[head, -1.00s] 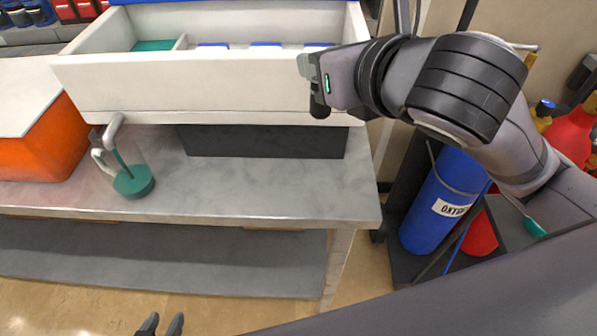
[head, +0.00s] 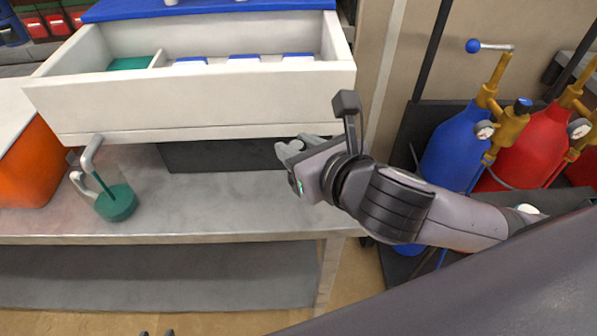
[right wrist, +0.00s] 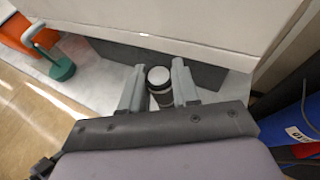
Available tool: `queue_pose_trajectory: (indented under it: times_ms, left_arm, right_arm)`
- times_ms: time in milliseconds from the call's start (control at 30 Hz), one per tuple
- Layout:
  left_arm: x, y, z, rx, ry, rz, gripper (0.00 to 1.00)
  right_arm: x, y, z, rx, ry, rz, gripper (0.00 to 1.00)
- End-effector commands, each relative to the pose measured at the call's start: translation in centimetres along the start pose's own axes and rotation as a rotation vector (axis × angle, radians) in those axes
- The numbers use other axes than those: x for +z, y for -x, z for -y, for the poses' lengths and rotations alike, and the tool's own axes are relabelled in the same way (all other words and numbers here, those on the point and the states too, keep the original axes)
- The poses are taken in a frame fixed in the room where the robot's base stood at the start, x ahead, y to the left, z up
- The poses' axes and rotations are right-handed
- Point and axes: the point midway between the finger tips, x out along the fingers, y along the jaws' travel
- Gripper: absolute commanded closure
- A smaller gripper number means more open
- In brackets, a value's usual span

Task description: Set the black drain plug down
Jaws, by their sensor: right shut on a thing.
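My right gripper (head: 296,150) is in front of the white drawer unit, low over the right part of the grey bench (head: 240,212). In the right wrist view, its two grey fingers (right wrist: 158,77) are shut on the black drain plug (right wrist: 161,98), a short black cylinder with a pale round end. The plug is hidden in the head view. I cannot tell whether it touches the bench. Two small dark tips (head: 156,333) at the bottom edge of the head view may be my left gripper; too little shows to judge it.
A white open drawer (head: 200,105) overhangs a dark block (head: 215,156). Blue (head: 455,150) and red gas cylinders (head: 525,140) stand right of the bench. The bench's front middle is clear.

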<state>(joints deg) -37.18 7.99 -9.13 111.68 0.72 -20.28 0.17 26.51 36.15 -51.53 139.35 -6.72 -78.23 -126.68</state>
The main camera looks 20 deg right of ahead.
Motion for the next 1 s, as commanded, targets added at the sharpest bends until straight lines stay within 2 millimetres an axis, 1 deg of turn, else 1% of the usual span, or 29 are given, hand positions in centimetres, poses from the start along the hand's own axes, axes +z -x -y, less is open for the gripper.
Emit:
queue_pose_trajectory:
  times_ms: [33, 233, 400, 500, 767, 900, 933, 1000]
  left_arm:
    - [0.0, 0.0, 0.0, 0.0, 0.0, 0.0, 0.57]
    - [0.1, 0.0, 0.0, 0.001, 0.0, 0.001, 0.57]
    - [0.6, -0.4, 0.0, 0.001, 0.0, 0.0, 0.57]
    - [0.7, -0.5, 0.0, 0.001, 0.0, 0.001, 0.57]
    - [0.6, -0.4, 0.0, 0.001, 0.0, 0.001, 0.57]
    - [0.7, -0.4, 0.0, 0.0, -0.001, 0.001, 0.57]
    - [0.7, -0.4, 0.0, 0.0, -0.001, 0.001, 0.57]
    - [0.7, -0.4, 0.0, 0.0, 0.0, 0.001, 0.57]
  right_arm:
    - [-0.8, -0.3, 0.0, -0.002, 0.001, -0.004, 1.0]
    - [-2.3, -1.0, 0.0, -0.002, -0.002, -0.001, 1.0]
    - [-4.7, -2.0, 0.0, -0.002, -0.001, -0.003, 1.0]
    - [-5.5, -2.3, 0.0, 0.0, -0.001, 0.0, 1.0]
    - [-5.5, -2.3, 0.0, 0.0, -0.001, 0.002, 1.0]
    - [-5.8, -2.4, 0.0, 0.0, 0.001, 0.001, 1.0]
    - [-5.8, -2.4, 0.0, 0.0, 0.0, 0.001, 0.63]
    - [-5.7, -2.4, 0.0, 0.0, 0.0, 0.001, 0.44]
